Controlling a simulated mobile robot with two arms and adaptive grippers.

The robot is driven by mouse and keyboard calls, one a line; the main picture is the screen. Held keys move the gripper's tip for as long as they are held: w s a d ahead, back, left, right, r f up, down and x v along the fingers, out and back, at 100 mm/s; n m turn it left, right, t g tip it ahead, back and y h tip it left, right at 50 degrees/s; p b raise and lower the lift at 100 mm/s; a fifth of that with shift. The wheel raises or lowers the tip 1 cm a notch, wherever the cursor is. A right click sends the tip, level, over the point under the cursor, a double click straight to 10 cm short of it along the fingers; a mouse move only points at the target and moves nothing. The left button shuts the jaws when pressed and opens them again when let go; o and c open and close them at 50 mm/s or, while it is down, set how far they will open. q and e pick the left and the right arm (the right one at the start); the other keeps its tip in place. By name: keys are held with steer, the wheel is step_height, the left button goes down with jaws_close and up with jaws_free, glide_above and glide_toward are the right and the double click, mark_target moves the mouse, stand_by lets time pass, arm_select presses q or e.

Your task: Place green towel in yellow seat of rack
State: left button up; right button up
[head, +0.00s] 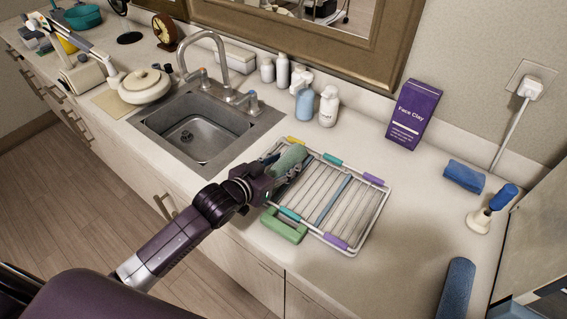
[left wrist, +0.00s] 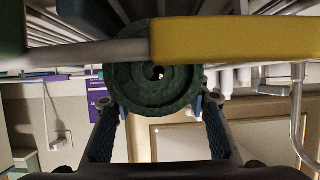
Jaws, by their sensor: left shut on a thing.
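The green towel (head: 290,158) is rolled up, and my left gripper (head: 272,178) is shut on it at the left end of the rack. In the left wrist view the towel's round end (left wrist: 150,95) sits between the two fingers (left wrist: 160,130). The wire rack (head: 352,222) lies on the counter. Its yellow marker (head: 296,140) is at the far left corner, close to the towel; it also shows large in the left wrist view (left wrist: 235,39), partly in front of the towel. I cannot tell whether the towel touches the rack. My right gripper is out of view.
Teal (head: 332,159) and purple (head: 373,180) markers sit along the rack, with a green piece (head: 283,228) at its near left corner. Bottles (head: 328,108) and a Face Clay box (head: 414,112) stand behind. A blue towel (head: 463,178) lies right. The sink (head: 200,130) is left.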

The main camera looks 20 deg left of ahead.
arm_select(q)
steer(key=shift+f, duration=0.1)
steer(key=o, duration=1.2)
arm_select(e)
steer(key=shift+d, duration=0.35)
arm_select(q)
steer(key=shift+r, duration=0.25)
steer(key=shift+s+a, duration=0.1)
steer(key=shift+s, duration=0.2)
steer(key=b+v, duration=0.1)
steer(key=v, duration=0.9)
steer(key=shift+f, duration=0.1)
steer(key=shift+v, duration=0.75)
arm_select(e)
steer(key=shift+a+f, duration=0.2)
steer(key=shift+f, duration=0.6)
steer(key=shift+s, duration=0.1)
